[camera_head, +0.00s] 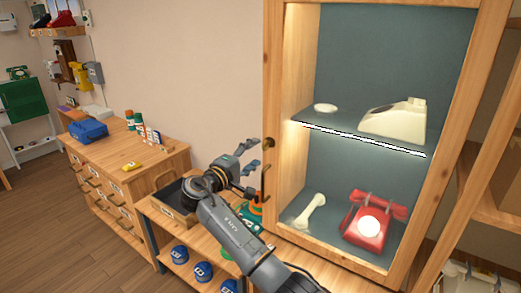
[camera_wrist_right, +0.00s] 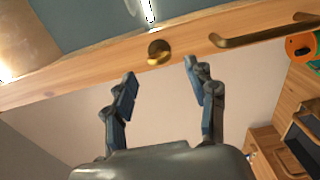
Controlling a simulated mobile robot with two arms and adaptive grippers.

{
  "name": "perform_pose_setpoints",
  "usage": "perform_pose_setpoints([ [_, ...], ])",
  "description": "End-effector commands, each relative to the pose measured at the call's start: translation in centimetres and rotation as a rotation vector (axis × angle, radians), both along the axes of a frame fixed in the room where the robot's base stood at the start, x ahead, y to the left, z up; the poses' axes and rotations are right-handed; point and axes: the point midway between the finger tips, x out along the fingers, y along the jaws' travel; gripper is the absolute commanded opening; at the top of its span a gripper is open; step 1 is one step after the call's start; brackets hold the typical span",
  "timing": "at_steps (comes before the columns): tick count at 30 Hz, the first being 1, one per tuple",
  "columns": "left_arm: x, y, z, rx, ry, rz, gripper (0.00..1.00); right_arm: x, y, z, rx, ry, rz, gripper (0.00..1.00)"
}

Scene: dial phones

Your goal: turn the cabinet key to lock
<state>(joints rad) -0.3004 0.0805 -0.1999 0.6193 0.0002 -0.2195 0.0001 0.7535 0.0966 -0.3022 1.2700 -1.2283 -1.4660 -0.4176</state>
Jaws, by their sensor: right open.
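The cabinet (camera_head: 389,100) has a wooden frame and a glass front, lit inside. A small brass key or lock piece (camera_head: 269,143) sits on its left frame, above the brass handle (camera_head: 266,183). In the right wrist view the brass key piece (camera_wrist_right: 158,52) shows as a round knob beyond and between my fingertips, with the handle (camera_wrist_right: 262,32) to its right. My right gripper (camera_head: 254,157) is open and empty, just left of the frame. In the wrist view the right gripper (camera_wrist_right: 160,70) has its fingers spread, apart from the key. My left gripper is not in view.
Inside the cabinet are a cream phone (camera_head: 394,120), a red phone (camera_head: 368,222) and a white handset (camera_head: 309,210). A low wooden bench (camera_head: 160,222) stands below my right arm. A drawer chest (camera_head: 105,195) with a blue phone (camera_head: 88,131) stands left.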

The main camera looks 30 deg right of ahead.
Motion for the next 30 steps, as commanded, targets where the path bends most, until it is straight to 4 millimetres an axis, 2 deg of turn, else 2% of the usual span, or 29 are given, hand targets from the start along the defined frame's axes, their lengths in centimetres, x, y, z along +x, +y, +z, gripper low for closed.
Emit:
perform_pose_setpoints([
  [3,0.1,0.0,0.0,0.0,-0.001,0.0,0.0,-1.0,2.6,-0.1,0.003,-0.001,0.003,0.57],
  [10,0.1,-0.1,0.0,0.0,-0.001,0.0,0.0,-2.3,5.7,-0.1,0.001,0.002,0.001,0.57],
  [16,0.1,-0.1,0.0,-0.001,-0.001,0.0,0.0,-2.7,6.5,0.0,0.0,0.001,-0.001,0.57],
  [30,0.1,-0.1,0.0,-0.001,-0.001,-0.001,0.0,-2.6,6.4,-0.3,0.001,0.006,0.003,0.57],
])
